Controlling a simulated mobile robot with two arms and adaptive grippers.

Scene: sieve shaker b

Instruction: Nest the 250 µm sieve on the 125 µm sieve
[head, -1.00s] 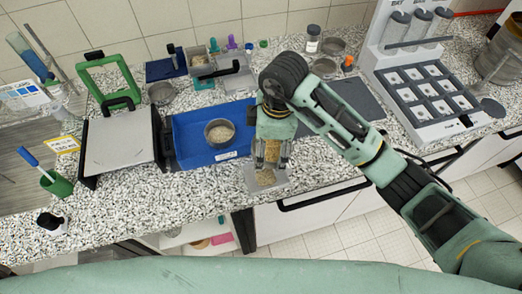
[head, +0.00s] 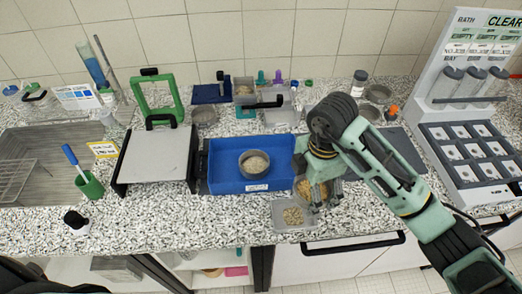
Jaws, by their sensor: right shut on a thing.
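My right gripper (head: 318,194) is shut on a round sieve (head: 305,189) with tan grains in it, largely hidden by the fingers. It is just above and to the right of a shallow square pan (head: 281,221) with pale grains, near the counter's front edge. Another round metal sieve (head: 243,168) with pale grains stands upright in the blue tray (head: 224,183), left of the gripper. I cannot read a mesh size on either sieve. My left gripper is not in view.
A flat grey-topped device (head: 155,157) stands left of the blue tray. Small round pans (head: 204,115) and coloured small items lie behind. A white rack (head: 470,145) stands at right. A green cup (head: 89,187) is at left.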

